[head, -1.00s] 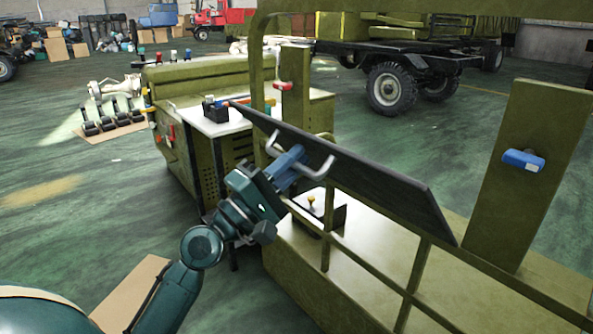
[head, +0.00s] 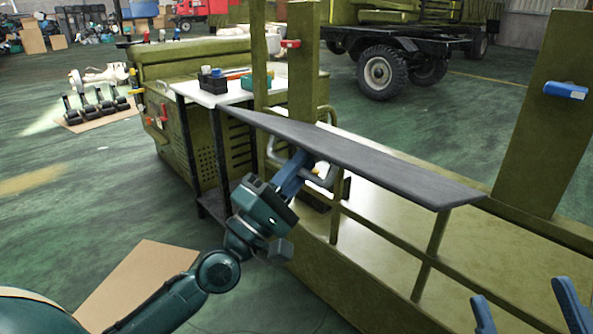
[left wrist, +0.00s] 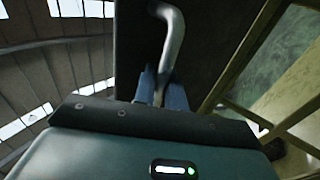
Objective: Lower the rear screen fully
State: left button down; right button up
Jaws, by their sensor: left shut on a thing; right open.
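The rear screen is a long dark panel (head: 370,163) on the olive chassis frame in the head view. It lies close to flat, a little tilted, above the olive railing. A bent grey handle (head: 323,177) is at its near underside; it also shows in the left wrist view (left wrist: 174,35). My left gripper (head: 300,168) is below the panel, its blue fingers shut on the handle; they partly show in the left wrist view (left wrist: 162,88). My right gripper (head: 526,304) is open and empty at the lower right, apart from the panel.
Olive posts (head: 540,130) rise behind the panel, one with a blue clamp (head: 566,90). A white-topped cart (head: 215,92) holds small boxes at the panel's left end. Olive rails (head: 385,243) run below it.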

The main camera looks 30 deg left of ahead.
pick_arm(q)
jog(key=shift+t+h, duration=0.7)
jog(key=shift+h, duration=0.1)
jog(key=shift+s+a+f+p, duration=0.15)
jog(key=shift+f+p, duration=0.5)
jog(key=shift+f, duration=1.7)
pick_arm(e)
jog(key=shift+f+m+h, duration=0.3)
jog(key=shift+f+m, duration=0.1)
pick_arm(q)
jog(key=c, duration=1.6)
grip_release()
jog(key=shift+o, duration=0.3)
jog(key=shift+s, duration=0.1)
pick_arm(e)
jog(key=shift+f, duration=0.1)
